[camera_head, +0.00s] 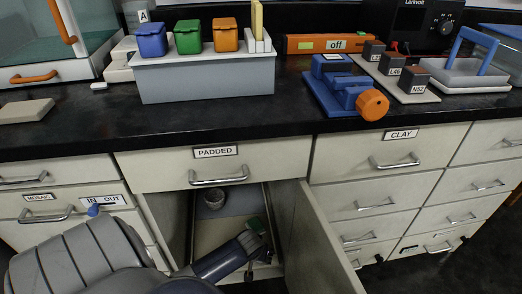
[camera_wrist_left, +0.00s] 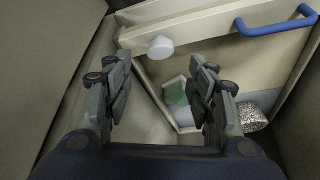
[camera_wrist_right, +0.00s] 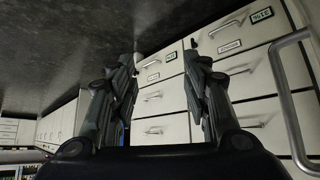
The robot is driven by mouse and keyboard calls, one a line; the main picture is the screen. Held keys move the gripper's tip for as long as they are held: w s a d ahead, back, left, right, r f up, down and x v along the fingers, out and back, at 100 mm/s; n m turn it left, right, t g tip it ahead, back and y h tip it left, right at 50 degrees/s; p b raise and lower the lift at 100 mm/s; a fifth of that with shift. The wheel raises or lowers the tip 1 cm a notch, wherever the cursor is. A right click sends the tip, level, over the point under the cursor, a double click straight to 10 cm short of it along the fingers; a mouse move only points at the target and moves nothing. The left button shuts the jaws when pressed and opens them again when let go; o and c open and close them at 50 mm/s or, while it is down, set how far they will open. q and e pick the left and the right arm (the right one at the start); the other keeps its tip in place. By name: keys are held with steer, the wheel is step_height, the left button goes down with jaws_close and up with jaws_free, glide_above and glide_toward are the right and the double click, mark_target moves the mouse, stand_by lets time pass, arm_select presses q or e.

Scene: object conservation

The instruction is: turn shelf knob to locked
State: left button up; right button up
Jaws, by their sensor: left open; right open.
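A pale round knob (camera_wrist_left: 160,46) sits on the front edge of a cream shelf or drawer (camera_wrist_left: 225,28) in the left wrist view. No lock marking is readable on it. My left gripper (camera_wrist_left: 160,64) is open, with one finger to each side of the knob in the picture; I see no contact. In the head view my left gripper (camera_head: 255,241) reaches into the open cabinet below the PADDED drawer, and the knob cannot be made out there. My right gripper (camera_wrist_right: 165,62) is open and empty in the right wrist view, in front of drawers and below a dark countertop.
A blue handle (camera_wrist_left: 276,22) is right of the knob. A green item (camera_wrist_left: 175,92) and a speckled round item (camera_wrist_left: 253,118) lie beyond it. The open cabinet door (camera_head: 318,245) stands right of my left gripper. The PADDED drawer (camera_head: 165,172) is above.

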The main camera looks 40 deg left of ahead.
arm_select(q)
steer(key=b+x, duration=0.2)
steer(key=x, duration=0.2)
steer(key=shift+w+f, duration=0.1)
steer(key=shift+f, duration=0.2)
steer(key=b+x, duration=0.2)
steer(key=x, duration=0.1)
steer(key=shift+f, duration=0.1)
steer(key=shift+w+f, duration=0.1)
arm_select(e)
steer(key=w+a+r+t+y, duration=0.2)
steer(key=w+r+t, duration=0.2)
steer(key=r, duration=0.5)
steer(key=w+a+r+t+y, duration=0.1)
steer(key=w+a+r+t, duration=0.2)
steer(key=w+r+t, duration=0.2)
steer(key=shift+r+n+t+y, duration=0.35)
steer(key=shift+r+t, duration=1.05)
steer(key=shift+r, duration=0.8)
arm_select(q)
steer(key=c, duration=1)
